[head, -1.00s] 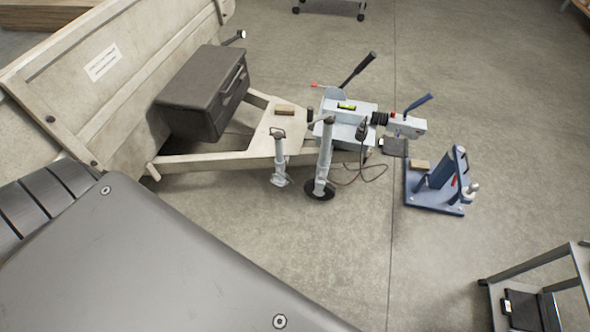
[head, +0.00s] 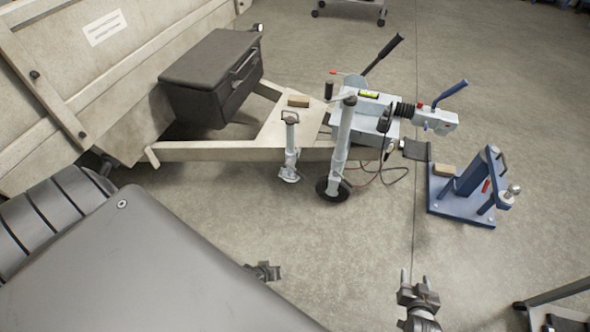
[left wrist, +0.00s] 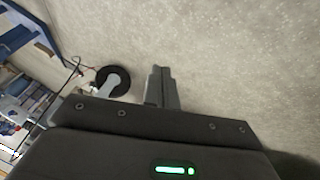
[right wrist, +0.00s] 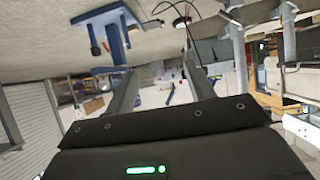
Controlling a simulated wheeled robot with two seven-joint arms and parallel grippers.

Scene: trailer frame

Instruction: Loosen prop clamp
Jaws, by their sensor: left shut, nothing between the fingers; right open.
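A slim grey prop stand (head: 291,150) with a small top handle stands at the near side of the pale trailer drawbar (head: 230,151). The thicker jockey wheel post (head: 341,145) with a black wheel stands right of it. The clamp on the prop is too small to make out. My left gripper (head: 270,270) is low in the head view, apart from the trailer; its fingers (left wrist: 161,85) are shut and empty. My right gripper (head: 418,282) is open and empty at the lower right; its spread fingers show in the right wrist view (right wrist: 161,92).
A blue floor stand (head: 462,203) with a ball is right of the trailer coupling (head: 437,121). A black box (head: 212,78) sits on the drawbar. Cables hang by the jockey wheel. A dark cart (head: 560,300) is at the lower right. The floor before the props is clear.

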